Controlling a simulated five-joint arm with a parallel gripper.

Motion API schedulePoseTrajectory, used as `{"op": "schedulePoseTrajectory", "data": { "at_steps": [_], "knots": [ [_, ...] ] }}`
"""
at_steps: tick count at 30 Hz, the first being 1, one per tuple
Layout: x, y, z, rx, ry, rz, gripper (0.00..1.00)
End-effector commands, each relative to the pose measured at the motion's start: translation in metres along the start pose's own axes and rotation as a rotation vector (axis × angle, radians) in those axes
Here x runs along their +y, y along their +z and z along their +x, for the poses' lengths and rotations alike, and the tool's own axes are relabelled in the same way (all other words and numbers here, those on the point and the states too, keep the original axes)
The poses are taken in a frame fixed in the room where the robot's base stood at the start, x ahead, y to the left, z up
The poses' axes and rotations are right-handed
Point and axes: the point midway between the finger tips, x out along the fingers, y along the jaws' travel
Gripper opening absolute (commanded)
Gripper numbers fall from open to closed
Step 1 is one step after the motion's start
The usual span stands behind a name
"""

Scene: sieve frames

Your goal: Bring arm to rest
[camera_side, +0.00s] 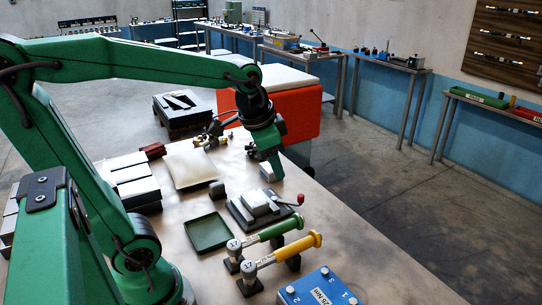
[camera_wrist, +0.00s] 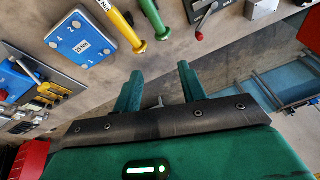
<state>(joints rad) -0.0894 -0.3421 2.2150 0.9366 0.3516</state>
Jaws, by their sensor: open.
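My green arm reaches over the workbench (camera_side: 320,225) from the left. My gripper (camera_side: 273,168) points down beyond the lever fixture, close to a small grey block; I cannot tell whether it touches it. In the wrist view my gripper (camera_wrist: 160,88) shows two green fingers spread apart, with nothing seen held between them.
A fixture with a red-knobbed lever (camera_side: 258,205), an empty green tray (camera_side: 208,232), green-handled (camera_side: 278,229) and yellow-handled (camera_side: 290,250) tools and a blue numbered block (camera_side: 318,290) stand on the bench. A white pad (camera_side: 190,165) lies left of my gripper. An orange-red cabinet (camera_side: 290,110) stands behind.

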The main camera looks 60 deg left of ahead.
Motion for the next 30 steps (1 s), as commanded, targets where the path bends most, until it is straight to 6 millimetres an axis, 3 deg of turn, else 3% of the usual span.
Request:
{"op": "schedulePoseTrajectory", "data": {
  "at_steps": [6,15,30],
  "knots": [
    [0.022,0.030,-0.016,0.068,-0.006,-0.102,0.41],
    [0.043,0.064,-0.022,0.144,0.002,-0.230,0.41],
    [0.049,0.074,-0.022,0.164,0.008,-0.270,0.41]
  ]
}}
